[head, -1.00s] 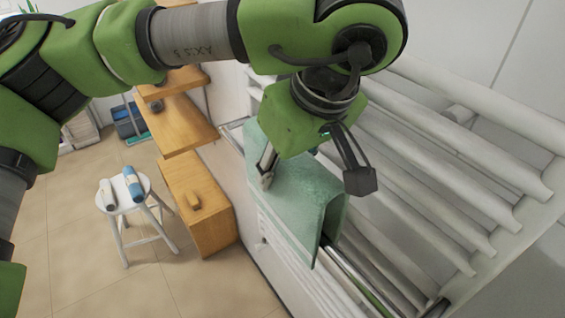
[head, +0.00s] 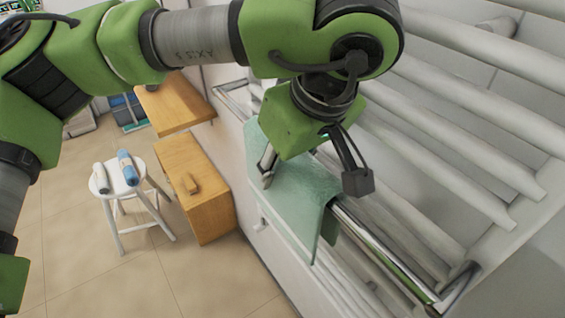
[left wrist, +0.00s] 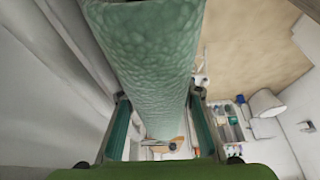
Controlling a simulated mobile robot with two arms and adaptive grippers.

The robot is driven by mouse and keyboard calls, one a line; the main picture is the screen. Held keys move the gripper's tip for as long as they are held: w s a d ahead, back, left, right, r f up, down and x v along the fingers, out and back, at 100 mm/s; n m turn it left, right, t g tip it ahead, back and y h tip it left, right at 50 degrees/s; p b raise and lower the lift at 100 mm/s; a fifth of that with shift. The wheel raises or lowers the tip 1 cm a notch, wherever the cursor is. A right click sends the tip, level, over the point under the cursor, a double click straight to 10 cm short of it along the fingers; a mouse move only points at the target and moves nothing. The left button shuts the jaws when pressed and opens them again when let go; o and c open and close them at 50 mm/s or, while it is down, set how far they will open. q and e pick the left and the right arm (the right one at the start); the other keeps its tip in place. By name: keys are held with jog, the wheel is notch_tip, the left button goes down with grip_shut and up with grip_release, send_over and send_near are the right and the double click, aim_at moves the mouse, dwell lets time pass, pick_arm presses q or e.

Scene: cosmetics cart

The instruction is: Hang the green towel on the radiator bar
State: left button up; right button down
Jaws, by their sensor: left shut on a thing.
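The green towel (head: 308,187) is folded over, with its front side hanging down the near face of the radiator. The chrome radiator bar (head: 388,256) comes out from the towel's right end, in line with its fold; the part behind the towel is hidden. My left gripper (head: 313,180) is above the towel with a finger at either side, shut on it. In the left wrist view the towel (left wrist: 150,55) runs between the two fingers (left wrist: 160,125). My right gripper is not in view.
White radiator slats (head: 450,130) fill the right side behind the bar. At left stand a white stool (head: 128,188) with bottles on it and a wooden cabinet (head: 205,205). A wooden shelf (head: 175,105) is above the cabinet. Floor at lower left is clear.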

pick_arm(q)
jog(key=shift+f, duration=0.1)
jog(key=o, duration=1.3)
jog(key=shift+c, duration=0.2)
